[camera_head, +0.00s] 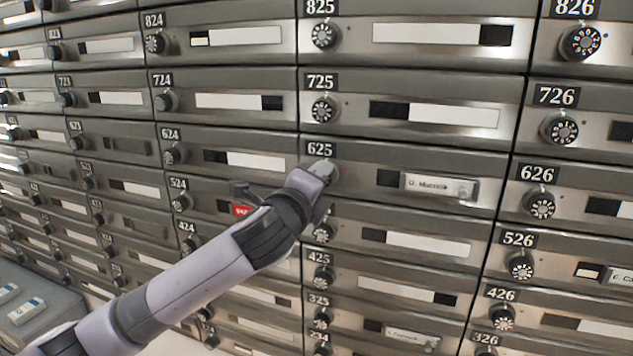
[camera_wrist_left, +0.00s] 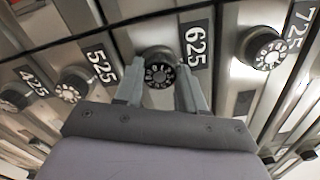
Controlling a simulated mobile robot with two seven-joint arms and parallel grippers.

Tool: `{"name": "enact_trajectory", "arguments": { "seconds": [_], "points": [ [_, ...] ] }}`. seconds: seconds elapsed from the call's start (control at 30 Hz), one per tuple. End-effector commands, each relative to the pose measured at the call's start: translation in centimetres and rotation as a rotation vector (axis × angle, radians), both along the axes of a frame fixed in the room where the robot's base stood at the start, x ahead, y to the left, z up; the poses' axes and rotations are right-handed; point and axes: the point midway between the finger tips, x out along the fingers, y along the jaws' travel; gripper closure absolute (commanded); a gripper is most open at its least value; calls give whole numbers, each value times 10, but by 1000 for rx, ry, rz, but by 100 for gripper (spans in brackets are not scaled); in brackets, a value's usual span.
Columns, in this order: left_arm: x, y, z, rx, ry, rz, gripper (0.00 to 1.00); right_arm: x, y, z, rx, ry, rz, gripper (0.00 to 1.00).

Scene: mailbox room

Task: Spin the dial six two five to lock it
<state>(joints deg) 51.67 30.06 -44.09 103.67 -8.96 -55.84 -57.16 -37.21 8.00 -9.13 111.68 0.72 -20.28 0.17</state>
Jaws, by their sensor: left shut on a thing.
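The mailbox numbered 625 (camera_head: 360,187) is in the middle of the head view, with a name label (camera_head: 440,187) on its front. Its dial (camera_wrist_left: 159,70) shows in the left wrist view, between the two fingers and beside the 625 plate. My left gripper (camera_wrist_left: 161,85) is shut on this dial, one finger on each side. In the head view my left gripper (camera_head: 322,172) reaches the dial from the lower left and hides most of it. A small red spot (camera_head: 344,170) shows just right of the dial. My right gripper is not in view.
Rows of metal mailboxes with dials fill the wall. The 725 dial (camera_head: 323,110) is above and the 525 dial (camera_wrist_left: 73,84) is close below. A red tag (camera_head: 241,210) shows behind my left arm. A grey surface with small boxes (camera_head: 27,311) is at lower left.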

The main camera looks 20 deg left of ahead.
Motion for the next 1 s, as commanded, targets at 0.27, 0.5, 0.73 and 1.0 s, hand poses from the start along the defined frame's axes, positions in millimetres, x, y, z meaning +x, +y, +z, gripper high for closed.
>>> {"name": "enact_trajectory", "arguments": {
  "seconds": [0.27, 0.5, 0.73, 1.0],
  "points": [
    [0, 0, 1, 267, -9, -1, 91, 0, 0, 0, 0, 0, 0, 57],
    [0, -1, 1, 493, -16, -2, 91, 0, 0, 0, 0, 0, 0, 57],
    [0, -2, 1, 704, -23, -2, 91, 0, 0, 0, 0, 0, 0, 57],
    [0, -2, 1, 904, -29, -2, 91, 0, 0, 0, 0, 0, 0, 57]
  ]
}}
